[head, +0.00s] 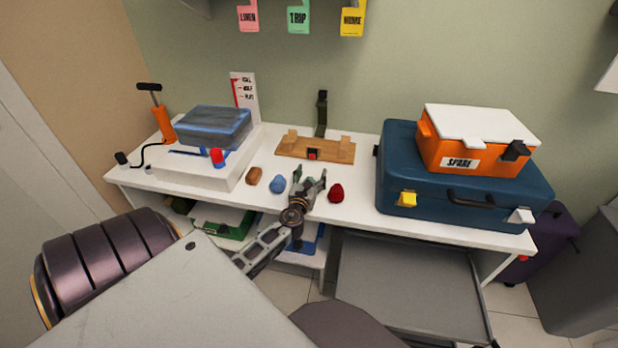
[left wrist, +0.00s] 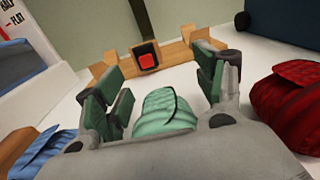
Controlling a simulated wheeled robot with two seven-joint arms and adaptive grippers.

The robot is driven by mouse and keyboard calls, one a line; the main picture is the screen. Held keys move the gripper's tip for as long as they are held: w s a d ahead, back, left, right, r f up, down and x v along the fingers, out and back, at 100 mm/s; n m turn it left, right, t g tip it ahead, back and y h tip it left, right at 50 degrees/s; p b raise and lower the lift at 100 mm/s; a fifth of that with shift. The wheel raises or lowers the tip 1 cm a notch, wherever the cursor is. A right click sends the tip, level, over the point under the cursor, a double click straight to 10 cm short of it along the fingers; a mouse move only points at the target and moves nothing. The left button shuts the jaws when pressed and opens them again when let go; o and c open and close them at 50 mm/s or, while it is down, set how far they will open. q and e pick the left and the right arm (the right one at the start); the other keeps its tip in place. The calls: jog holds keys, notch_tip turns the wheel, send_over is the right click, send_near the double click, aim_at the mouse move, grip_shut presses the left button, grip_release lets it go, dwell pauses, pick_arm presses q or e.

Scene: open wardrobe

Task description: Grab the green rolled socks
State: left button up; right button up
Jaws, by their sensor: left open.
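The green rolled socks (left wrist: 166,112) lie on the white table in the left wrist view, between the two fingers of my left gripper (left wrist: 162,88). The fingers stand apart, one on each side of the socks, with a gap showing on both sides. In the head view my left gripper (head: 310,182) reaches over the table's front part and largely hides the green socks. Blue rolled socks (head: 278,184) lie to its left and red rolled socks (head: 336,193) to its right. My right gripper is not in view.
A brown roll (head: 254,175) lies left of the blue socks. A wooden stand (head: 290,151) with a red button is behind. A blue suitcase (head: 390,165) carrying an orange case (head: 438,155) stands right. A white platform (head: 222,180) with a blue-lidded bag (head: 213,127) is left.

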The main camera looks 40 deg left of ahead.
pick_arm(q)
jog(key=shift+w+a, duration=0.2)
jog(key=shift+w, duration=0.1)
jog(key=shift+c, duration=0.4)
jog(key=c, duration=1)
